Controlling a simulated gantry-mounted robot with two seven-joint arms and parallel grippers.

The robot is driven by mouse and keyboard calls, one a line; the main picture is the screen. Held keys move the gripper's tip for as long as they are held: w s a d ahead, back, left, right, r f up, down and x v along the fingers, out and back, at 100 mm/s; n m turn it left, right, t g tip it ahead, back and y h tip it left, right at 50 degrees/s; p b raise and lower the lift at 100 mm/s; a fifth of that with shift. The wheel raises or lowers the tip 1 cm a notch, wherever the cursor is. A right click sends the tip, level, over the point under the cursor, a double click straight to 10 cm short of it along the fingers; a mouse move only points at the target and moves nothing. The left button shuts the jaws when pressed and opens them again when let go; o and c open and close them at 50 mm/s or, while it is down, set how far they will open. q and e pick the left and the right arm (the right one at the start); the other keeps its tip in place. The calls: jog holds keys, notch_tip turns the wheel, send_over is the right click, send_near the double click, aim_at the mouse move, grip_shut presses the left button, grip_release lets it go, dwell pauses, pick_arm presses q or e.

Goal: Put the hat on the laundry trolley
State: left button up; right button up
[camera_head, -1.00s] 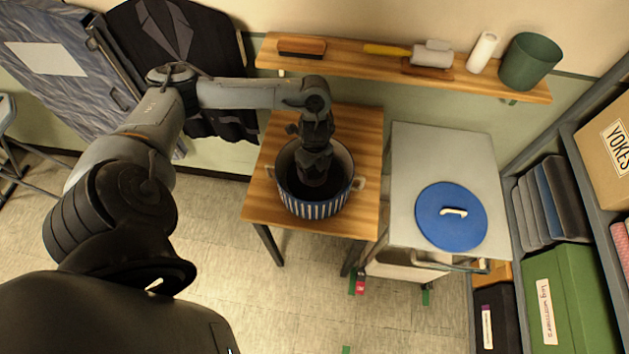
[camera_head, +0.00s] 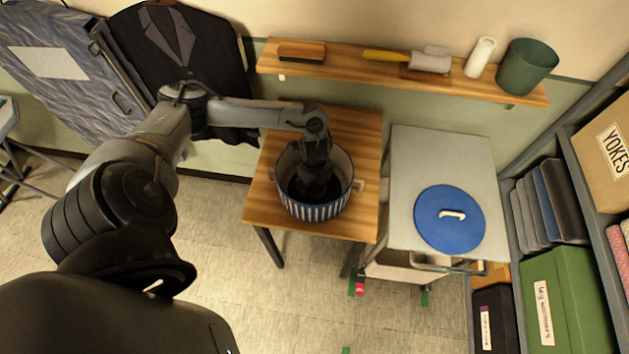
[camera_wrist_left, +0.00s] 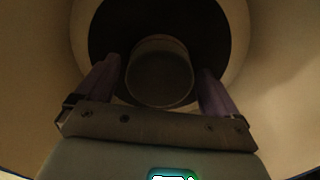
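The hat (camera_wrist_left: 160,75) shows in the left wrist view as a dark, round crown above a wide dark disc, apparently its brim. It lies inside a round, blue-and-white striped box (camera_head: 316,211) on a wooden table. My left gripper (camera_head: 314,190) reaches down into this box. In the left wrist view my left gripper's fingers (camera_wrist_left: 160,90) stand apart on either side of the crown, with narrow gaps showing. The trolley (camera_head: 440,150) has a grey top and stands right of the table. My right gripper is out of view.
A blue lid (camera_head: 449,219) with a white handle lies on the trolley's front half; its back half is clear. A wall shelf (camera_head: 340,60) with brushes, a roller and a green bin (camera_head: 526,66) runs behind. A storage rack (camera_head: 510,225) stands at the right.

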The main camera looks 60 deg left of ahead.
pick_arm(q)
jog(key=shift+o, duration=0.2)
jog(key=shift+f+b, duration=0.3)
jog(key=shift+b, duration=0.15)
jog(key=shift+r, duration=0.4)
jog(key=r, duration=0.1)
jog(key=r+b, duration=0.1)
jog(key=r, duration=0.2)
jog(key=shift+w+d+r, duration=0.15)
jog(key=shift+w, duration=0.25)
notch_tip(320, 180, up, 4)
jog(key=shift+r+p, duration=0.25)
jog(key=shift+p, duration=0.5)
jog(key=shift+r, duration=0.7)
